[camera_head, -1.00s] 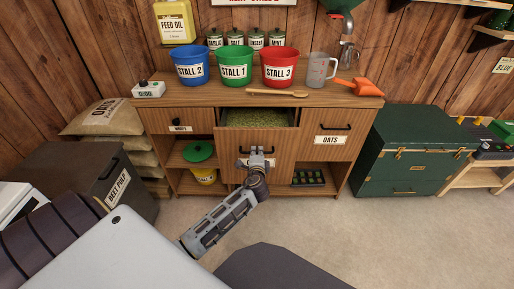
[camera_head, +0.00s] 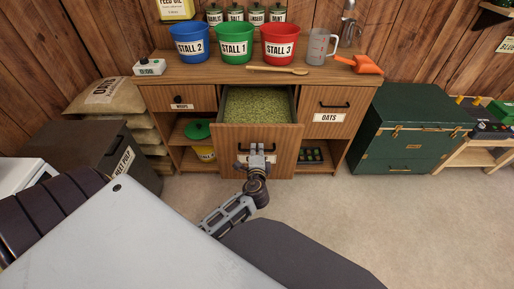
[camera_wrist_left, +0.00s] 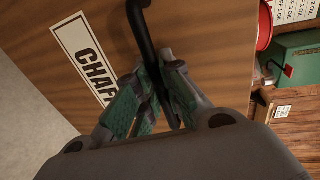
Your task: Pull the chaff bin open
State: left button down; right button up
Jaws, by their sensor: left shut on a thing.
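The chaff bin (camera_head: 283,139) is a wooden drawer in the middle of the cabinet. It stands well out from the cabinet front, and green chopped chaff (camera_head: 258,104) shows inside. My left gripper (camera_head: 257,152) is at the drawer's front. In the left wrist view its fingers (camera_wrist_left: 160,95) are closed around the black bar handle (camera_wrist_left: 141,30), beside the white CHAFF label (camera_wrist_left: 84,58). In the head view the gripper hides part of the label and handle. My right gripper is not in view.
The cabinet top (camera_head: 215,69) carries blue, green and red buckets, a wooden spoon (camera_head: 278,70), a jug (camera_head: 320,47) and an orange scoop (camera_head: 366,64). A beet pulp bin (camera_head: 85,160) stands left, a green trunk (camera_head: 410,130) right. Floor before the cabinet is clear.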

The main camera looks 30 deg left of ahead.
pick_arm(q)
jog(key=shift+f, duration=0.1)
jog(key=c, duration=1.5)
grip_release()
jog(key=shift+c, duration=0.2)
jog(key=v, duration=0.7)
jog(key=shift+s, duration=0.25)
